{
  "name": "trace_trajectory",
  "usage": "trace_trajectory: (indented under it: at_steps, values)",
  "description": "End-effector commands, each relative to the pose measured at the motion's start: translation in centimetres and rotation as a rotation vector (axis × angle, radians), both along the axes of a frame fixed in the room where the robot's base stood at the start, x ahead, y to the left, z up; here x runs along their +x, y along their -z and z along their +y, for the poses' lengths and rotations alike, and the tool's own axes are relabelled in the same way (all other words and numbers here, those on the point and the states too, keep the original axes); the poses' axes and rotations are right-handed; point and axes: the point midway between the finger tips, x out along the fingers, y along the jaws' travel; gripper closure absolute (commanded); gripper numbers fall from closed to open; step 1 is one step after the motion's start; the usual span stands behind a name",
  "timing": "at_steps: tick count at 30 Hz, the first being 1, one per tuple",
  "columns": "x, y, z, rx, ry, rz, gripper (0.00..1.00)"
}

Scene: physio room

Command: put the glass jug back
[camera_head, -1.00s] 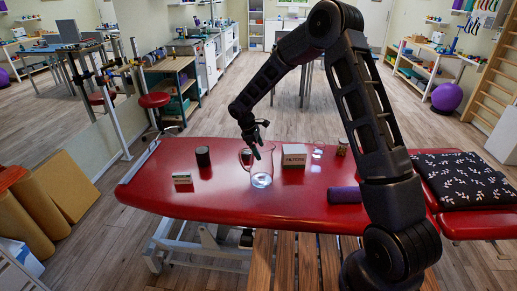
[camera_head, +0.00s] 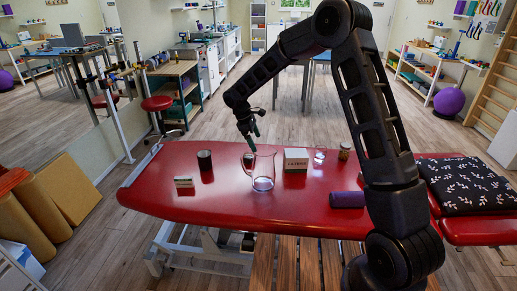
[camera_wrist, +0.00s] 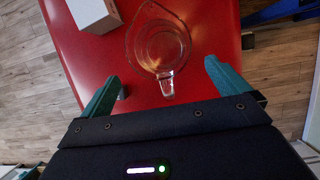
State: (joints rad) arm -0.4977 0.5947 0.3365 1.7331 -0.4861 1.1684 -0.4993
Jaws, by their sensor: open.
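The clear glass jug (camera_head: 263,174) stands upright on the red treatment table (camera_head: 223,205), between a dark cylindrical tin and a light box. In the wrist view the jug (camera_wrist: 158,42) shows from above, with its handle pointing down toward the space between my fingers. My gripper (camera_head: 251,138) is just above and behind the jug in the head view. In the wrist view my gripper (camera_wrist: 166,84) has its two green fingers wide apart and nothing between them except the end of the handle in line of sight. I cannot tell exactly how far the fingertips are from the handle.
The light box (camera_head: 296,160) stands right of the jug, with a small glass (camera_head: 320,156) and a jar (camera_head: 344,151) beyond. Left are the dark tin (camera_head: 205,160) and a small box (camera_head: 184,182). A purple roll (camera_head: 347,199) lies in front; the table's front left is clear.

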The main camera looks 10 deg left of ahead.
Motion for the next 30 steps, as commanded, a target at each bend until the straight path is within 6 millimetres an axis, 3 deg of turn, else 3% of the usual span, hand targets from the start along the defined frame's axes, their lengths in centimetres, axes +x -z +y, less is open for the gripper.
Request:
trace_trajectory:
  at_steps: [3, 9, 20, 23, 30]
  values:
    - [0.0, -2.0, 0.8, 0.001, -0.002, -0.001, 0.00]
    - [0.0, -3.9, 1.6, -0.001, -0.001, -0.001, 0.00]
    - [0.0, -5.0, 1.3, 0.002, 0.009, -0.005, 0.00]
    - [0.0, -6.3, -0.1, 0.010, 0.042, -0.023, 0.00]
    - [-0.7, -12.1, -7.1, 0.055, 0.206, -0.103, 0.00]
